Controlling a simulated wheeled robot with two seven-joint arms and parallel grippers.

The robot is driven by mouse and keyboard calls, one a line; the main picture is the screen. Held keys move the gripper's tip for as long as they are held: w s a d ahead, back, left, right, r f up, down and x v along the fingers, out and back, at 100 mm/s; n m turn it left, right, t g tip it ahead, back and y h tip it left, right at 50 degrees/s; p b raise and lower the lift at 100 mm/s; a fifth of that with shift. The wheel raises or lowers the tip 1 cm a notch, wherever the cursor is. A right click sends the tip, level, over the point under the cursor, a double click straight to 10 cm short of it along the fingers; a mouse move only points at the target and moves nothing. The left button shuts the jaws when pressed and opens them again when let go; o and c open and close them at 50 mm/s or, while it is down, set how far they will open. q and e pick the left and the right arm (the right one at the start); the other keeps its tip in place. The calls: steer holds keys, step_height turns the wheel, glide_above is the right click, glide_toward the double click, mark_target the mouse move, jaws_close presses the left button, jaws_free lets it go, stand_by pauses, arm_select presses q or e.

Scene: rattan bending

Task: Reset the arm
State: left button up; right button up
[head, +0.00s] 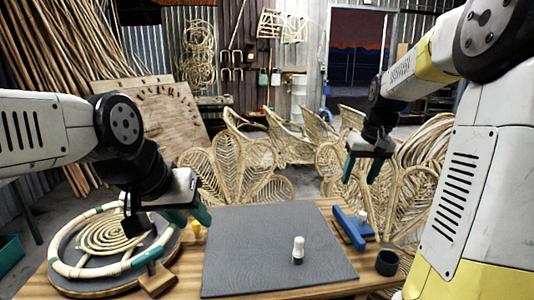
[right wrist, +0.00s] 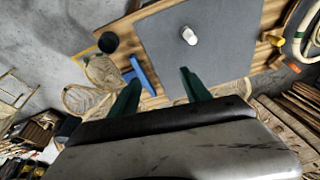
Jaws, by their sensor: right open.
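My right gripper (head: 361,172) hangs in the air beyond the right back corner of the grey mat, above the woven chairs. In the right wrist view its two green fingers (right wrist: 159,80) are apart with nothing between them. My left gripper (head: 187,215) is over the table between the coiled rattan ring and the mat. Its green fingers point down and look close together from this angle, so the gap is unclear. I see nothing hanging from it.
A grey mat (head: 240,265) on the wooden table bears a white bottle (head: 298,250). A blue tool (head: 350,228) and a dark cup (head: 387,262) lie to its right. A rattan ring (head: 62,268) on a round board is at left. Woven chairs (head: 240,172) stand behind.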

steer(key=s+a+r+t, duration=0.1)
steer(key=s+a, duration=0.4)
steer(key=s, duration=0.6)
steer(key=s+a+r+t+y, duration=0.1)
steer(key=s+a, duration=0.5)
steer(key=s, duration=0.5)
steer(key=shift+s+r+n+t+y, duration=0.15)
steer(key=shift+s+n+t+y, duration=0.15)
steer(key=shift+t, duration=0.1)
steer(key=shift+a, duration=0.1)
